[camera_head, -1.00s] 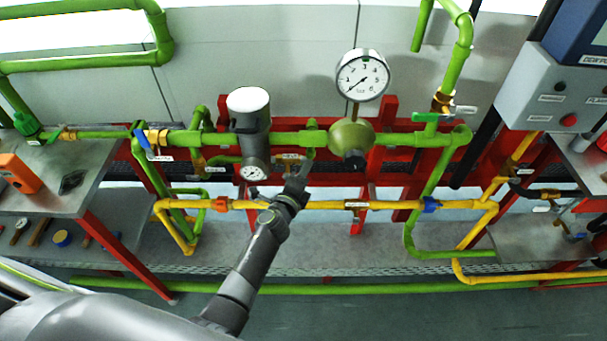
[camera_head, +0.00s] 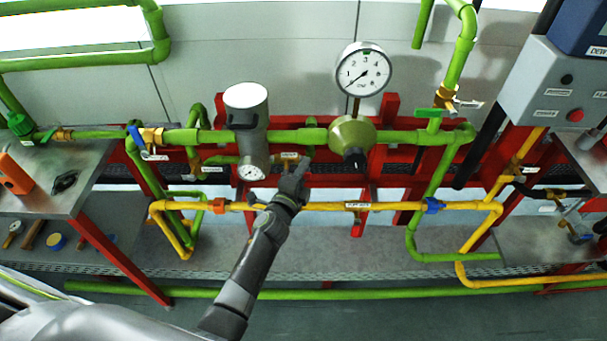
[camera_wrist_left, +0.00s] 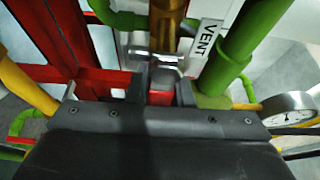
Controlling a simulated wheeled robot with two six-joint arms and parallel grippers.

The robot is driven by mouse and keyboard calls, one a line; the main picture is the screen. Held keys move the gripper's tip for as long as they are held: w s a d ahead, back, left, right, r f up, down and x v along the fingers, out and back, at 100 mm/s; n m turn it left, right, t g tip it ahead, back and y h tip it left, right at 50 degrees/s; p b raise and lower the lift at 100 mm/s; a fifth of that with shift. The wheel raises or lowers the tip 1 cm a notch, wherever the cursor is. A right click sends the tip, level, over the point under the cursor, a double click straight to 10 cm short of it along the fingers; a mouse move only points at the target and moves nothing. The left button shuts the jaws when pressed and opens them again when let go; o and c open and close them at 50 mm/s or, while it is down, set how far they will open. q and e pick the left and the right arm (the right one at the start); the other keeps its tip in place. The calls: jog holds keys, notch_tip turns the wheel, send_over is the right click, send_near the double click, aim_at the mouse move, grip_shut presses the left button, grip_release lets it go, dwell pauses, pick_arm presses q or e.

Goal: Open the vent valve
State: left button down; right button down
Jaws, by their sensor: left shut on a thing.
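The vent valve has a brass body (camera_wrist_left: 168,25) with a white VENT tag (camera_wrist_left: 205,45) beside it in the left wrist view. Its metal stem and lever (camera_wrist_left: 155,62) run to a red piece (camera_wrist_left: 160,98) between my left fingers. My left gripper (camera_wrist_left: 167,88) is shut on the valve's handle. The gripper hides most of the valve there. The handle's exact angle is hard to tell. My right gripper does not show.
A grey cylinder (camera_head: 248,128) with a white top stands just left of the gripper. A green regulator (camera_head: 353,138) with a round gauge (camera_head: 364,70) is to the right. A yellow pipe (camera_head: 330,207) crosses below. Red frame bars (camera_head: 385,170) lie behind.

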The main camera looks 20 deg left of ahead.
pick_arm(q)
jog(key=c, duration=1.3)
grip_release()
jog(key=shift+s, duration=0.1)
jog(key=s, duration=0.5)
jog(key=s+a+p, duration=0.1)
jog(key=s, duration=0.5)
jog(key=s+a+p, duration=0.1)
jog(key=s, duration=0.5)
jog(key=shift+s, duration=0.1)
jog(key=shift+f, duration=0.1)
